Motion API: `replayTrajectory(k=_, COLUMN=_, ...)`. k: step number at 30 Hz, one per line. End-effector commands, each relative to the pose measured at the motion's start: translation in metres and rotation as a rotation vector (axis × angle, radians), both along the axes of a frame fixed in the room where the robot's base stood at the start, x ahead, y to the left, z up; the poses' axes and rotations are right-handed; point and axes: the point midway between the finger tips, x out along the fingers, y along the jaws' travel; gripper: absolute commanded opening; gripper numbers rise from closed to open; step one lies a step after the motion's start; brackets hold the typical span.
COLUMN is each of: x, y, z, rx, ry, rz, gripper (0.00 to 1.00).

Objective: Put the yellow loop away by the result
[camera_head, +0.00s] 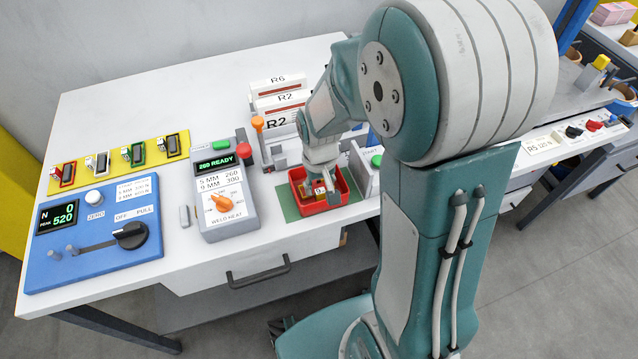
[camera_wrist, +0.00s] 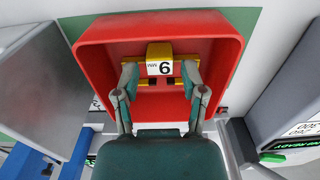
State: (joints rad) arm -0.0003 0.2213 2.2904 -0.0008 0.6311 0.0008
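A closed loop shape cannot be made out. My gripper (camera_wrist: 160,82) reaches down into the tray, its fingers apart on either side of the piece, with gaps showing. In the head view my gripper (camera_head: 320,184) is over the red tray (camera_head: 340,198), partly hiding its contents. The blue tester (camera_head: 95,262) at left has a display (camera_head: 57,217) reading "N 0, PEAK 520".
A grey welding unit (camera_head: 223,196) showing "260 READY" stands left of the tray. A yellow strip (camera_head: 120,158) holds several coloured clip-like pieces. The table's back left is clear. A labelled board (camera_head: 545,148) is at right.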

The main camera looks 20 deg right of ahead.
Motion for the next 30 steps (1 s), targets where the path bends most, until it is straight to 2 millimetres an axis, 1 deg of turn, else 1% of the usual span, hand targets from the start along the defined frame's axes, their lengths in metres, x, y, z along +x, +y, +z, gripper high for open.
replayTrajectory(k=10, x=0.000, y=0.000, z=0.001, rx=0.000, ry=0.000, rz=0.000, gripper=0.67)
replayTrajectory(k=14, x=0.001, y=0.000, z=0.011, rx=0.000, ry=-0.005, rz=0.000, gripper=0.67)
replayTrajectory(k=17, x=0.001, y=0.000, z=0.028, rx=0.000, ry=-0.007, rz=0.000, gripper=0.67)
replayTrajectory(k=27, x=0.001, y=0.000, z=0.099, rx=0.000, ry=-0.005, rz=0.000, gripper=0.67)
replayTrajectory(k=30, x=0.001, y=0.000, z=0.116, rx=0.000, ry=-0.005, rz=0.000, gripper=0.67)
